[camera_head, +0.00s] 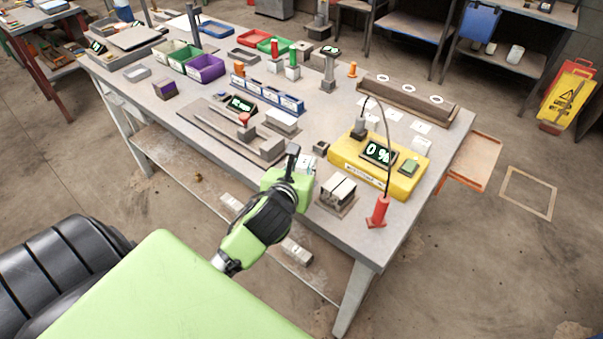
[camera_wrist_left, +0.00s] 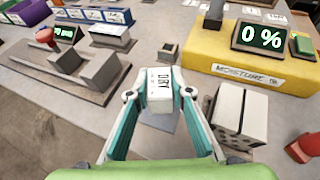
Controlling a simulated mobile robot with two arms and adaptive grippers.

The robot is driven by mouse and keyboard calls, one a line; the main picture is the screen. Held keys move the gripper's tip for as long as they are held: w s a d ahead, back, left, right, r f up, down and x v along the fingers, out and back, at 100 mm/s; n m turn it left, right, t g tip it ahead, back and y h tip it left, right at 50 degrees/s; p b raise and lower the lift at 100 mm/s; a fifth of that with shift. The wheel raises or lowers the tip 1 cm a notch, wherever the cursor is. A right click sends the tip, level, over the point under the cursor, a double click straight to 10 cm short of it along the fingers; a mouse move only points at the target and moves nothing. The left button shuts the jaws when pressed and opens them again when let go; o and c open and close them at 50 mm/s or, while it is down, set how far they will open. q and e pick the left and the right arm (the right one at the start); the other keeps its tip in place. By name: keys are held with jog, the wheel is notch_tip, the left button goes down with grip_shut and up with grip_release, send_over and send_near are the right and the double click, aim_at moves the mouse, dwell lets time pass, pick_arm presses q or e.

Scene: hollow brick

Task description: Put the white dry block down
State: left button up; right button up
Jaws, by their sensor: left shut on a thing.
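The white block marked DRY (camera_wrist_left: 159,80) is between the teal fingers of my left gripper (camera_wrist_left: 158,95), which is shut on it. In the head view, the left gripper (camera_head: 299,163) is over the table's near edge. A pale part of the block (camera_head: 308,161) shows just to its right. A grey patch lies below the block in the wrist view; I cannot tell whether the block touches the table (camera_head: 313,213). My right gripper is in neither view.
The yellow moisture box (camera_head: 345,150), its display reading 0 %, is right of the gripper.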

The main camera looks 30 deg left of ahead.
pick_arm(q)
jog(key=shift+a+f, duration=0.15)
jog(key=shift+f, duration=0.8)
jog(key=shift+a+f, duration=0.1)
jog(key=shift+f, duration=0.8)
jog(key=o, duration=1)
jog(key=shift+f, duration=0.1)
jog(key=shift+s+r, duration=0.2)
jog(key=shift+s, duration=0.05)
jog(key=v, duration=1.1)
jog(key=shift+s+r+b, duration=0.15)
jog(key=shift+s+b, duration=0.15)
jog(key=shift+b, duration=0.15)
jog(key=shift+d, duration=0.1)
